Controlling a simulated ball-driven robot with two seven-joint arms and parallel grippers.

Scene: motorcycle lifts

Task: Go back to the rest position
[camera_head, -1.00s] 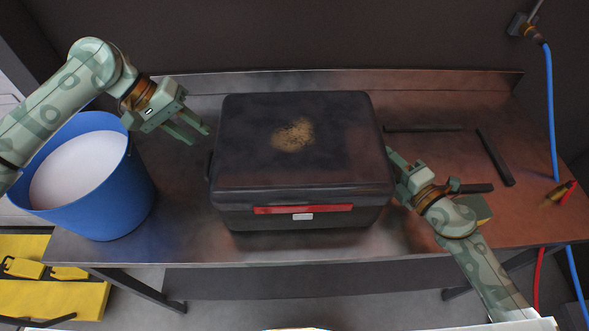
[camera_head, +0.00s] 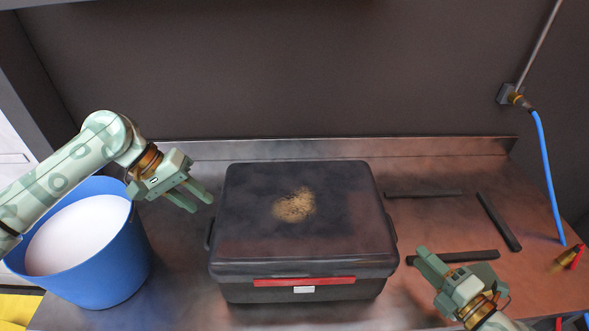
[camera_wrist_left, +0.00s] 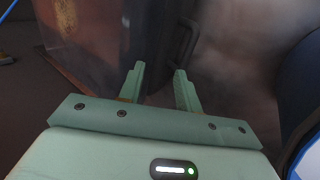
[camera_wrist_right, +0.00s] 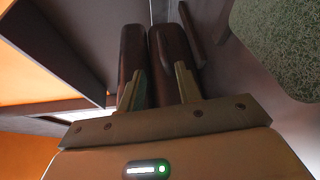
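My left gripper (camera_head: 188,196) is open and empty, left of the black case and above the right side of the blue bucket; its parted fingers also show in the left wrist view (camera_wrist_left: 160,88). My right gripper (camera_head: 432,264) is open in front of the right part of the table, right of the case and apart from it. In the right wrist view its fingers (camera_wrist_right: 158,85) are parted, with dark long shapes between and beyond them that I cannot identify surely. The black case (camera_head: 300,235), lid shut, with a red strip on its front, stands on the metal table (camera_head: 180,270).
The blue bucket (camera_head: 110,265) with white contents stands at the left. Several dark bars (camera_head: 498,222) lie on the table's right side. A blue hose (camera_head: 545,170) hangs from the wall at the right. A low backsplash (camera_head: 330,148) runs along the rear edge.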

